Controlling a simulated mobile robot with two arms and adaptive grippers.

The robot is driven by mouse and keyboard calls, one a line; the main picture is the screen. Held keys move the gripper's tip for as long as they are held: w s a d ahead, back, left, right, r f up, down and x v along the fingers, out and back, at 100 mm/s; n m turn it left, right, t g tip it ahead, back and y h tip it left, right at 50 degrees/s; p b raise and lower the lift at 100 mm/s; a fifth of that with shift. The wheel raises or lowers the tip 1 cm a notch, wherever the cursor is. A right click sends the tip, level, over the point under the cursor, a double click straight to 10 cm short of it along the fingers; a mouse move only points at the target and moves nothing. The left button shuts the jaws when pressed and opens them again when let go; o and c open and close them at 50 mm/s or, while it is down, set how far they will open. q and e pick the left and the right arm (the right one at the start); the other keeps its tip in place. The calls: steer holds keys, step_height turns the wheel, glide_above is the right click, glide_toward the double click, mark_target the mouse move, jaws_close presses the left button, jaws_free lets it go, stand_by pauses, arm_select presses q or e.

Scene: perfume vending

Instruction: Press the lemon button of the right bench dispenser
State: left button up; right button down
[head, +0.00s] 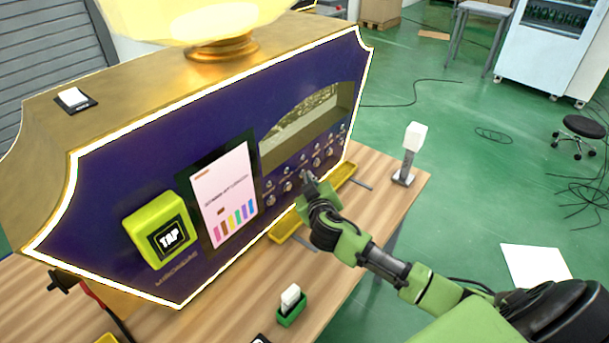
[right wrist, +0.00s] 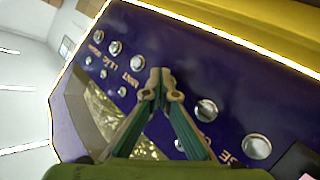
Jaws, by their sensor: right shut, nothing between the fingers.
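The dispenser (head: 110,170) is a large gold-edged machine with a dark purple front on a wooden bench. A row of round silver buttons (head: 287,187) runs along its right lower front, under a clear window. My right gripper (head: 307,178) is shut and empty, its fingertips at this row. In the right wrist view the closed fingertips (right wrist: 162,85) are over the purple panel, between a button marked MINT (right wrist: 137,62) and another silver button (right wrist: 206,110). They hide part of the row. I cannot tell which button is lemon, or whether the tips touch the panel. My left gripper is not seen.
A yellow TAP box (head: 160,230) and a pink-white poster (head: 225,192) are on the front. Yellow trays (head: 290,225) lie below the buttons. A green holder with a white block (head: 291,305) and a white-topped stand (head: 410,150) are on the bench. Green floor lies to the right.

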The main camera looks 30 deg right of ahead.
steer(key=shift+s, duration=0.15)
steer(key=shift+s+d, duration=0.3)
steer(key=shift+s, duration=0.4)
steer(key=shift+s+d+p, duration=0.25)
steer(key=shift+s+d, duration=0.1)
steer(key=shift+s, duration=0.4)
steer(key=shift+s+d+p, duration=0.25)
steer(key=shift+s+d, duration=0.05)
steer(key=shift+s, duration=0.5)
steer(key=shift+s+d+p, duration=0.25)
steer(key=shift+s+d, duration=0.1)
steer(key=shift+s, duration=0.4)
